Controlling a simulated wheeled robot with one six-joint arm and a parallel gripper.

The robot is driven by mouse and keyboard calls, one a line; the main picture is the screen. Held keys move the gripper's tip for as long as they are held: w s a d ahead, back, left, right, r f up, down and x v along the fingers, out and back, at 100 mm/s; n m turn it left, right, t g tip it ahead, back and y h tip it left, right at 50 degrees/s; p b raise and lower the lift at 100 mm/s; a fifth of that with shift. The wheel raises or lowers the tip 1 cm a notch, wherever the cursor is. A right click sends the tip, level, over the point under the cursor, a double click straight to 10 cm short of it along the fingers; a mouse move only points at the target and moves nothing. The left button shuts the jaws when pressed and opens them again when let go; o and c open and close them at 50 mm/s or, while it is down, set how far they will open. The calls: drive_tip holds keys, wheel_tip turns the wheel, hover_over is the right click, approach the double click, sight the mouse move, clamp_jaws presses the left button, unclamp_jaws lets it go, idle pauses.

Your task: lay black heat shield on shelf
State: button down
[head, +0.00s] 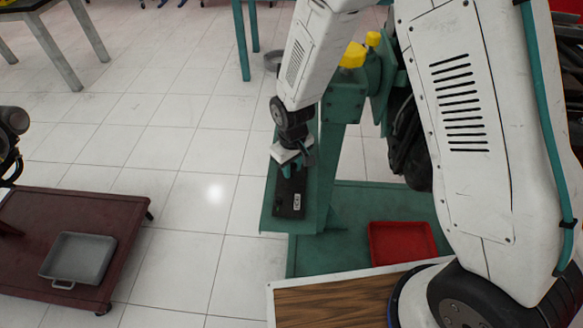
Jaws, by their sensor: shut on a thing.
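The black heat shield (291,201) is a flat dark piece with a small white label near its lower end. It is at the green shelf (271,221), a narrow ledge on the green engine stand. My gripper (292,170) points down and is shut on the upper part of the heat shield. The shield appears to lie over the shelf surface, but I cannot tell whether it touches it. The fingertips are small and partly hidden by the gripper's white body.
A red tray (402,246) sits on the green stand's base (346,254). A dark engine and yellow caps (353,56) are behind my arm. A maroon cart (35,236) with a grey tray (78,259) stands at left. Tiled floor between is clear.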

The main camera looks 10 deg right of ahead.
sight(292, 165)
drive_tip(key=shift+f, duration=0.45)
drive_tip(key=shift+f, duration=0.15)
drive_tip(key=c, duration=1.1)
unclamp_jaws()
drive_tip(key=shift+c, duration=0.2)
wheel_tip(292, 165, up, 12)
drive_tip(key=shift+r, duration=0.2)
